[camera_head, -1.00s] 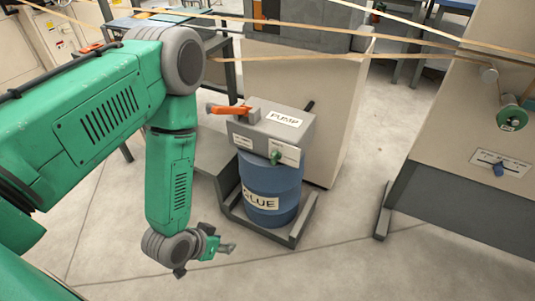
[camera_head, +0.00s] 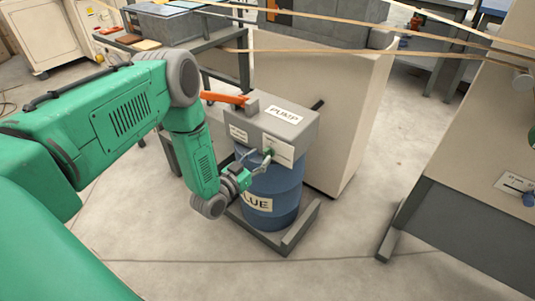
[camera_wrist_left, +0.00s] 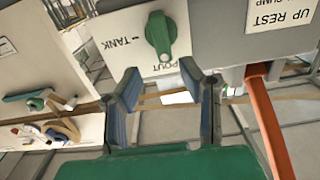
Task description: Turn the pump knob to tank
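The pump (camera_head: 300,132) is a grey box on top of a blue glue barrel (camera_head: 284,188). Its green knob (camera_head: 268,153) sits on a white label plate on the front. In the left wrist view the knob (camera_wrist_left: 160,35) stands lengthwise up and down; "TANK" is printed to its left and "POUT", partly hidden, at its lower end. My left gripper (camera_head: 263,162) is right in front of the knob. In the left wrist view its two fingers (camera_wrist_left: 163,88) are spread, with the knob just beyond the tips and nothing between them. My right gripper is not in view.
An orange lever (camera_head: 224,97) sticks out left from the pump's top. The barrel stands in a grey floor frame (camera_head: 290,240). A beige cabinet (camera_head: 345,120) is close behind, and a machine panel (camera_head: 480,150) stands at right. Tan strips cross overhead. The front floor is clear.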

